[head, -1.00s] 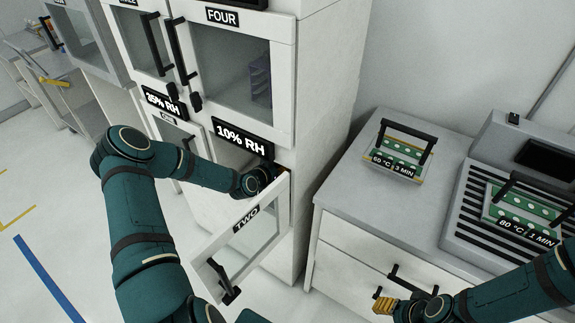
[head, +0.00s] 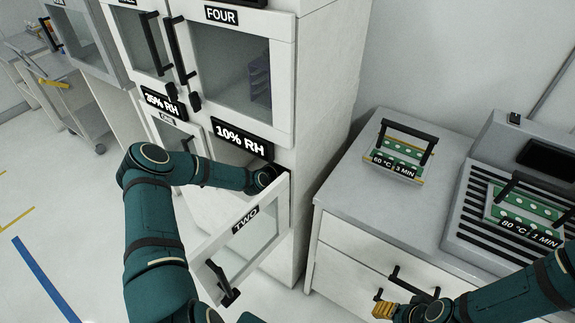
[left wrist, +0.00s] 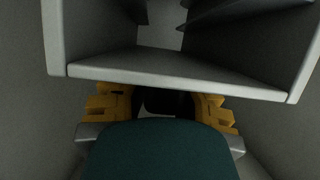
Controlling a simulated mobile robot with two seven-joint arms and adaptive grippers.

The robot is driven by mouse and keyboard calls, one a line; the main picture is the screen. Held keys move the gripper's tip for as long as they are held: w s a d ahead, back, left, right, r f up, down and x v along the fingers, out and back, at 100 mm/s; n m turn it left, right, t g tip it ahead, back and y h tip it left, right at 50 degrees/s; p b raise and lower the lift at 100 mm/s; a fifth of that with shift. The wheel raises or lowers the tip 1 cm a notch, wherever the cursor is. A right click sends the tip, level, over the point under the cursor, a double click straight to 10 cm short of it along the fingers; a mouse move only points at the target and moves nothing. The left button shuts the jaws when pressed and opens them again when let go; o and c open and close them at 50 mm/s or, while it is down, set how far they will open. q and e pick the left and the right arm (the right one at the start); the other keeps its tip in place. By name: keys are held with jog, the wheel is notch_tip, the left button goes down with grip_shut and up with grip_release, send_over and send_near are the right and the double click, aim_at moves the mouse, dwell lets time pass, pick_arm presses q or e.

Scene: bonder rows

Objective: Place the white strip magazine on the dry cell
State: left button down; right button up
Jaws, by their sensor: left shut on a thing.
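My left arm reaches through the open door marked TWO (head: 246,222) into the compartment under the 10% RH sign (head: 243,139), the dry cell. Its gripper is hidden inside in the head view. In the left wrist view, the yellow fingers of my left gripper (left wrist: 162,106) are shut on a pale box with inner ledges, seemingly the white strip magazine (left wrist: 180,70). Whether it rests on the cell floor cannot be told. My right gripper (head: 384,309) is low at the right, by the drawer front, with its finger gap unclear.
The glass door of TWO hangs open toward me, close to my left arm. Door FOUR (head: 236,75) above is shut, with a dark bluish magazine (head: 260,80) behind it. At the right, a counter (head: 350,190) bears a handled green strip carrier (head: 398,160); another (head: 522,213) sits on a ribbed plate.

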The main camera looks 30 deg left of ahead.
pick_arm(q)
jog(key=c, duration=1)
grip_release()
jog(key=shift+f, duration=0.15)
jog(key=shift+s+r, duration=0.2)
jog(key=shift+r, duration=0.1)
jog(key=d+p+v, duration=0.1)
jog(key=v, duration=1)
jog(key=shift+s+a+p, duration=0.25)
jog(key=shift+a+p, duration=0.05)
jog(key=shift+a, duration=0.2)
